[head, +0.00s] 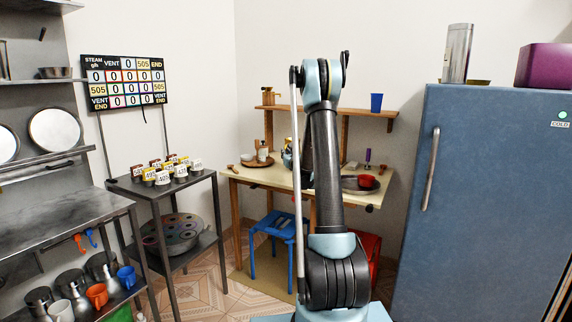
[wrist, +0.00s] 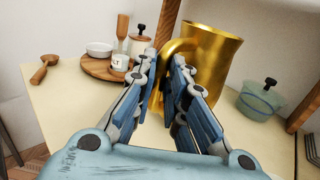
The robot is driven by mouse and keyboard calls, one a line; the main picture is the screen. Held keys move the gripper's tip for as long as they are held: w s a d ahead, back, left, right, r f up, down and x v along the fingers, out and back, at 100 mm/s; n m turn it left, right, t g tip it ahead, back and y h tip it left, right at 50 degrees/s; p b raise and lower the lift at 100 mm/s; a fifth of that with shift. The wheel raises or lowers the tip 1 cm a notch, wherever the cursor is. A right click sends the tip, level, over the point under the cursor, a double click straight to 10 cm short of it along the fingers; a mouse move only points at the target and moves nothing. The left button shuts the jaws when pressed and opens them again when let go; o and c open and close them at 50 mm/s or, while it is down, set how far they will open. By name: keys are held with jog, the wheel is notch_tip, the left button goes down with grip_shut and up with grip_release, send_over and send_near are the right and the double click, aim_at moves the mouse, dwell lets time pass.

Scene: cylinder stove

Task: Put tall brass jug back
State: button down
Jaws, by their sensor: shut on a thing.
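The tall brass jug (wrist: 214,52) is a shiny gold vessel with a wide mouth, at the upper middle right of the wrist view. Its curved handle (wrist: 178,48) faces me. My gripper (wrist: 168,72) is shut on the handle, with blue fingers on either side of it. The jug's lower part is hidden behind the fingers, so I cannot tell whether its base touches the table (wrist: 75,100). In the head view my arm hides most of the gripper and jug.
A round wooden tray (wrist: 100,69) with a bowl and jars sits left of the jug. A teal lidded pot (wrist: 260,100) stands to its right. A blue stool (head: 274,226) stands below.

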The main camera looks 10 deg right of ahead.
jog(key=shift+f, duration=1.85)
jog(key=c, duration=1.6)
grip_release()
jog(key=shift+d, duration=0.1)
